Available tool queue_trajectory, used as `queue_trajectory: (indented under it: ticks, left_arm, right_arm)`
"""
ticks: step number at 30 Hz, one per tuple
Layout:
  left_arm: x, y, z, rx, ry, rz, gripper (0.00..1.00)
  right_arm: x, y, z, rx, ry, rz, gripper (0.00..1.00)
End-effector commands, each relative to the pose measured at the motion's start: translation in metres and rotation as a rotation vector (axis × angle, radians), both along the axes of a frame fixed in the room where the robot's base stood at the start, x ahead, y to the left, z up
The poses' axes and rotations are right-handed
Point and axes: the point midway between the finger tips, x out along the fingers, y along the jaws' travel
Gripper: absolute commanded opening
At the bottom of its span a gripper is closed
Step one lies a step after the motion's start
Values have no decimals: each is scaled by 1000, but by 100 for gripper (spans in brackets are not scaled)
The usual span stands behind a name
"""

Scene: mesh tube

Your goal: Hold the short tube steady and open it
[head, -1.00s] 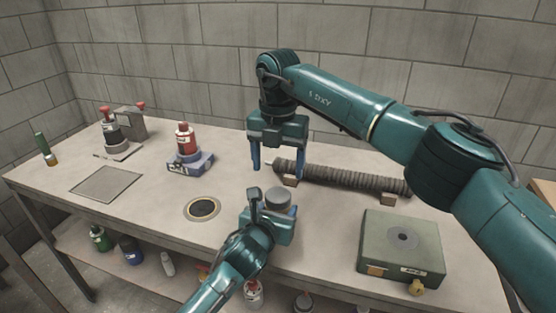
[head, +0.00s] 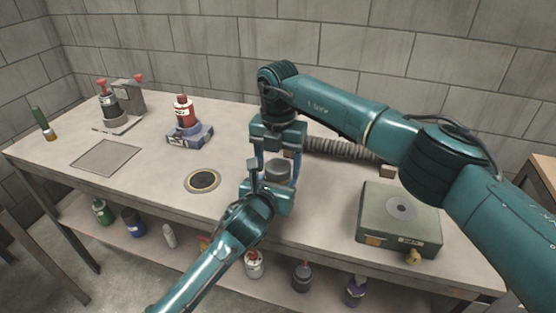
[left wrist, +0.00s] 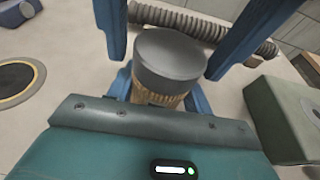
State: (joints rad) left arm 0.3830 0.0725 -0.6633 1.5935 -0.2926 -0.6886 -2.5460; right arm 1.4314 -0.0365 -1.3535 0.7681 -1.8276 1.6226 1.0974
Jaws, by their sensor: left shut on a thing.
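The short tube stands upright in my left gripper (head: 268,187). It has a dark grey cap (head: 278,168) and a tan mesh body, which shows below the cap in the left wrist view (left wrist: 157,94). My left gripper is shut on the body, low under the cap. My right gripper (head: 276,165) points down from above, open. Its two blue fingers stand on either side of the cap, with a visible gap on both sides in the left wrist view (left wrist: 180,50). Part of the tube body is hidden behind the left gripper in the head view.
A long ribbed hose (head: 345,149) lies on small blocks behind the grippers. A green box (head: 400,215) is at the right. A round dark disc (head: 202,181) lies left of the grippers. A red bottle (head: 184,112) stands in a blue-grey holder further back.

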Motion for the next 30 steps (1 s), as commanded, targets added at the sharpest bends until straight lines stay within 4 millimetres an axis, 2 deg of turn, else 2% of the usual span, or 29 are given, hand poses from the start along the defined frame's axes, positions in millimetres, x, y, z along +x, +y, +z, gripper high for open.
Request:
queue_trajectory:
  ticks: [2,14,18,23,30]
  left_arm:
    - [0,0,-1,1,2,0,0]
    - [0,0,-1,1,2,0,0]
    - [0,0,-1,1,2,0,0]
    - [0,0,-1,2,2,0,0]
    - [0,0,-1,2,2,0,0]
  right_arm:
    - [0,0,0,0,0,0,59]
    - [0,0,1,1,0,1,27]
    - [0,0,1,1,-1,45,27]
    - [0,0,2,-1,-2,307,27]
    - [0,0,2,-1,-1,847,27]
